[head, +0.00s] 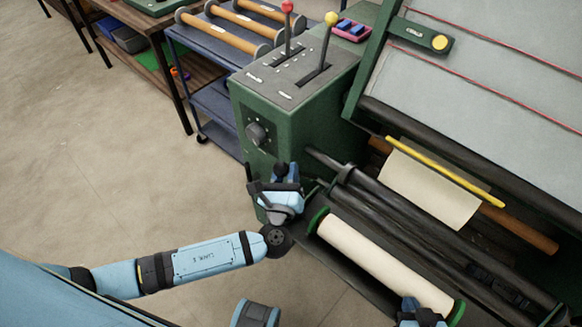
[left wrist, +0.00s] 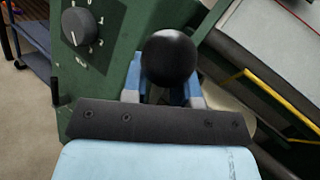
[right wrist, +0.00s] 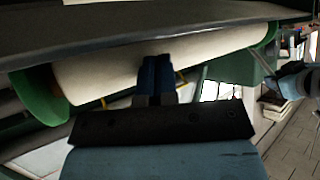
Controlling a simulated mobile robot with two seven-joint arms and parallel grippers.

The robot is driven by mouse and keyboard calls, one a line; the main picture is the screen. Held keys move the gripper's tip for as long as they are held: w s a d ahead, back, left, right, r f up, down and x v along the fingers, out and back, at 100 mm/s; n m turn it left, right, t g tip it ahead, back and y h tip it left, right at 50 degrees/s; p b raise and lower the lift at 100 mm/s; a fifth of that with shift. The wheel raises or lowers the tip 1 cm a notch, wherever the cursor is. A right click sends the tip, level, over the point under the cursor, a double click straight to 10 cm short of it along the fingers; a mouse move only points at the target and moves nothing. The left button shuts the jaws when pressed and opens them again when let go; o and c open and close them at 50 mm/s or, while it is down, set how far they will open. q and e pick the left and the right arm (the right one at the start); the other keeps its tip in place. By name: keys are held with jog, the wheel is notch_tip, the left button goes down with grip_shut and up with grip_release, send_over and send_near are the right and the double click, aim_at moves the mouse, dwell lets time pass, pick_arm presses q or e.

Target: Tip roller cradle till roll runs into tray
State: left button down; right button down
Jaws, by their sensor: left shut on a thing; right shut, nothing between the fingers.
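A cream roll (head: 385,262) with green end discs lies lengthwise in front of the black rollers (head: 400,215) of the green machine. A dark tray-like surface (head: 318,262) shows beside its left end; I cannot tell exactly what bears the roll. My left gripper (head: 281,178) is shut on a black ball knob (left wrist: 168,57) at the machine's front corner; the lever below the knob is mostly hidden. My right gripper (head: 420,310) is shut and empty near the roll's right end. In the right wrist view its closed fingers (right wrist: 156,72) overlap the roll (right wrist: 150,65); contact is unclear.
The green control box (head: 290,110) has a red-knobbed and a yellow-knobbed lever on top. A cream sheet (head: 430,190) hangs beneath a yellow bar (head: 445,170). A blue cart (head: 200,60) with spare rolls stands behind. The floor at left is clear.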

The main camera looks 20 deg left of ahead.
pick_arm(q)
jog(key=shift+a+r, duration=0.2)
jog(key=shift+a, duration=0.05)
pick_arm(e)
jog(key=shift+w, duration=0.1)
pick_arm(q)
jog(key=c, duration=0.9)
grip_release()
jog(key=shift+s+a, duration=0.1)
jog(key=shift+s, duration=0.05)
jog(key=shift+c, duration=0.2)
jog(key=shift+o, duration=0.6)
jog(key=shift+s, duration=0.2)
pick_arm(e)
jog(key=shift+s+f, duration=0.1)
jog(key=shift+s, duration=0.1)
pick_arm(q)
jog(key=shift+f, duration=0.1)
pick_arm(e)
jog(key=shift+w, duration=0.15)
